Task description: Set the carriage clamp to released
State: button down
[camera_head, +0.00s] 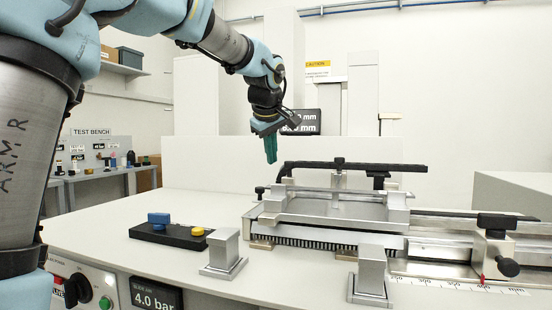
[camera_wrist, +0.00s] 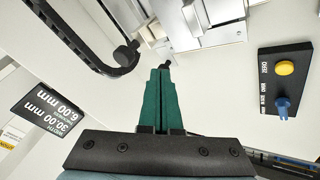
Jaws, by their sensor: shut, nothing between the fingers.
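My gripper (camera_head: 271,162) has green fingers, shut and empty, pointing down above the bench left of the metal testing rig. In the wrist view its closed fingertips (camera_wrist: 160,70) touch nothing that I can see. A black control box (camera_head: 172,236) lies on the bench in front, with a blue lever (camera_head: 158,220) and a yellow button (camera_head: 197,231). The wrist view shows the blue lever (camera_wrist: 282,107) and yellow button (camera_wrist: 284,68) at right. The rig's carriage (camera_head: 336,207) has a black-handled part (camera_head: 497,222) at its right. Which part is the carriage clamp, I cannot tell.
Two metal blocks (camera_head: 224,252) (camera_head: 372,271) stand on the bench front. A black cable chain (camera_head: 350,167) runs along the rig's back. A display (camera_head: 300,122) stands behind. The bench left of the control box is clear.

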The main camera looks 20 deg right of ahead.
jog(key=shift+s+r, duration=0.15)
jog(key=shift+r, duration=0.2)
jog(key=v, duration=0.8)
jog(key=shift+b, duration=0.35)
jog(key=shift+s+a, duration=0.15)
jog(key=shift+s, duration=0.05)
